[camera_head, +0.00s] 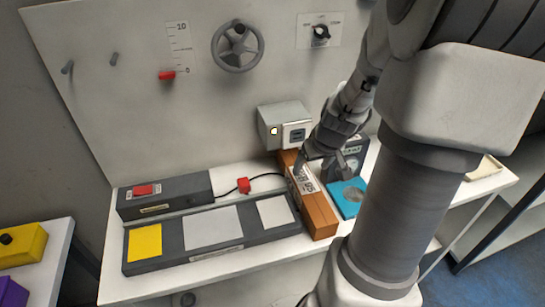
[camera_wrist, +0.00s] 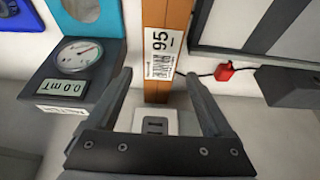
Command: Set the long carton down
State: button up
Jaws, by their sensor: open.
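The long carton (camera_head: 318,213) is orange-brown with a white barcode label on top. It lies flat on the white bench, with its near end close to the front edge. In the wrist view the carton (camera_wrist: 158,89) runs away from between my fingers, its label marked 95. My gripper (camera_head: 318,172) is open near the far part of the carton. In the wrist view the fingertips (camera_wrist: 158,78) stand apart, one toward each side of the carton. I cannot tell whether they are above it or beside it.
A dark tray (camera_head: 213,253) with yellow and white pads lies left of the carton. A blue-framed piece (camera_head: 337,204) and a gauge box (camera_wrist: 75,70) are close on the other side. A grey socket box (camera_head: 284,122) is behind. A red clip (camera_head: 243,185) sits on a cable.

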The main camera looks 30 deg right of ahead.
aim_at(305, 180)
jog(key=b+x, duration=0.1)
jog(key=x, duration=0.4)
jog(key=shift+f, duration=0.15)
jog(key=x, duration=0.4)
jog(key=shift+s+a+f+b, duration=0.1)
jog(key=shift+f+b, duration=0.05)
jog(key=shift+b, duration=0.25)
jog(key=shift+f, duration=0.4)
grip_shut()
jog(key=shift+w+r, duration=0.1)
jog(key=shift+w, duration=0.15)
